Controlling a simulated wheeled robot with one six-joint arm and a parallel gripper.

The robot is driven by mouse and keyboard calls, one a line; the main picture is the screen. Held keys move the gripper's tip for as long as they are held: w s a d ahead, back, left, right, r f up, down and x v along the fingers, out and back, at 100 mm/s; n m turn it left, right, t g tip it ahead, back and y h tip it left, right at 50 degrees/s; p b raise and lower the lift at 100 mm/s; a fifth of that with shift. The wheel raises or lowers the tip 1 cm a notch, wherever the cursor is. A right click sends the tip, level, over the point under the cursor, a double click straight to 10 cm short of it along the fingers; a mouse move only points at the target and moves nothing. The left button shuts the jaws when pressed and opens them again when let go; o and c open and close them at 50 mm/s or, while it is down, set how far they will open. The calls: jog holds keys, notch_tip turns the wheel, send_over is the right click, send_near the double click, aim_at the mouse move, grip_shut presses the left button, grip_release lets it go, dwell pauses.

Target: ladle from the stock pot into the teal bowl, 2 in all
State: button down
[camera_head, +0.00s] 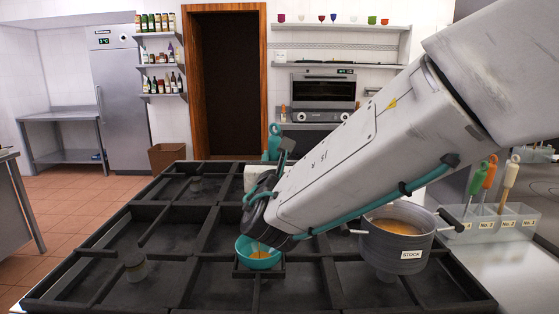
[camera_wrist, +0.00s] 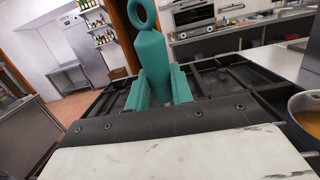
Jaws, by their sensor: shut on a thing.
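The teal bowl (camera_head: 246,257) sits on the slatted grill in the head view, with orange liquid in it. The grey stock pot (camera_head: 397,256), labelled STOCK, stands to its right and holds orange-brown stock; its edge shows in the wrist view (camera_wrist: 296,108). My gripper (camera_wrist: 160,88) is shut on the teal ladle (camera_wrist: 150,58), whose ringed handle points up; the handle top also shows in the head view (camera_head: 274,134). The ladle's scoop is hidden by my arm. A pale orange patch shows at the bowl's back, possibly falling liquid.
A holder (camera_head: 488,222) at the right, with numbered labels, carries green, orange and tan handled utensils. The grill's dark raised bars (camera_head: 205,235) surround the bowl. The left cells are mostly empty.

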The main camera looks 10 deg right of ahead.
jog(key=shift+a+f+n+y, duration=1)
jog(key=shift+a+f+n, duration=1.7)
jog(key=shift+a+n, duration=1.75)
jog(key=shift+a+f+n+y, duration=1)
jog(key=shift+a+f+n, duration=1.65)
jog(key=shift+a+n, duration=1.8)
jog(key=shift+m+t, duration=0.3)
jog(key=shift+m, duration=0.2)
jog(key=r, duration=0.3)
jog(key=a+r, duration=0.1)
jog(key=r, duration=0.1)
jog(key=shift+w+r, duration=0.1)
jog(key=shift+w, duration=0.3)
jog(key=d+r+m+h, duration=0.1)
jog(key=d+r+m, duration=0.4)
jog(key=r+m, duration=0.2)
jog(key=shift+d+r+h, duration=0.3)
jog(key=shift+d+r, duration=0.1)
jog(key=shift+r, duration=0.2)
jog(key=shift+s, duration=0.1)
